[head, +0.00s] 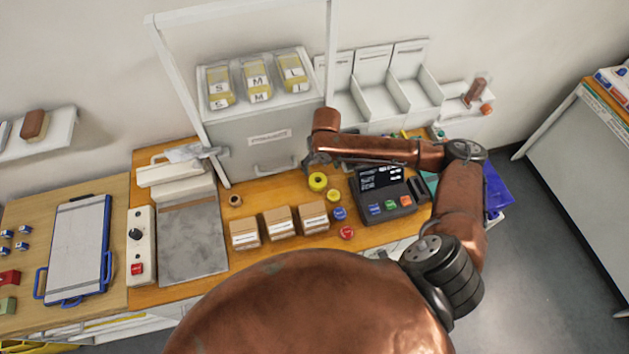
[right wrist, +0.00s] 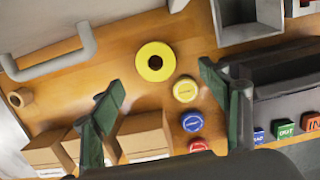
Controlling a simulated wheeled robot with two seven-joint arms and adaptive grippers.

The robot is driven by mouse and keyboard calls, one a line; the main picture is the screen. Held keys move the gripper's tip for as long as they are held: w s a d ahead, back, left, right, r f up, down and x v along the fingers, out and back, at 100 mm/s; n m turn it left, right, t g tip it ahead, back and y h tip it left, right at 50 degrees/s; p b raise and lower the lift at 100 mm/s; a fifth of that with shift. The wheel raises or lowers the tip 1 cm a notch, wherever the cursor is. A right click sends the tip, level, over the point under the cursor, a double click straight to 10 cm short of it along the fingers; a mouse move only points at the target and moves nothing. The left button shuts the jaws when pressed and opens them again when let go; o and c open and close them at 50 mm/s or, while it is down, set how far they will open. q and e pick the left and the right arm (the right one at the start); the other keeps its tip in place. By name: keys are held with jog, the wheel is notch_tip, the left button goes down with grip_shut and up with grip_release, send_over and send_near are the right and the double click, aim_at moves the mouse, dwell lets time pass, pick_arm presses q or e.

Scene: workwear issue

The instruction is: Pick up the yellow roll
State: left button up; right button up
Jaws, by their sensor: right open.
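The yellow roll (head: 318,181) lies flat on the orange wooden counter, left of the dark terminal. In the right wrist view the yellow roll (right wrist: 155,62) is a ring with a dark centre hole, beyond and between the fingertips. My right gripper (head: 316,160) is above and behind the roll in the head view. In the right wrist view its two green-padded fingers (right wrist: 160,85) are spread wide with nothing between them. They do not touch the roll. My left gripper is not in view.
Yellow, blue and red round pieces (head: 340,213) sit right of the roll, beside the dark terminal (head: 388,192). Cardboard boxes (head: 277,222) stand in front. A small brown ring (head: 235,200) lies left. A grey drawer front (head: 262,143) with a handle rises behind.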

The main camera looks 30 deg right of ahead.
aim_at(318, 178)
jog(key=shift+w+a+f, duration=0.1)
jog(key=shift+w+f, duration=0.05)
jog(key=shift+f, duration=0.6)
jog(key=shift+w+f, duration=0.15)
jog(key=shift+f, duration=0.6)
jog(key=f, duration=0.3)
jog(key=f+p, duration=0.1)
jog(key=f, duration=0.1)
jog(key=shift+a+f, duration=0.25)
jog(key=shift+f, duration=0.05)
jog(key=shift+c, duration=0.5)
jog(key=c, duration=1.2)
jog(key=shift+w+r, duration=0.1)
jog(key=shift+r, duration=0.05)
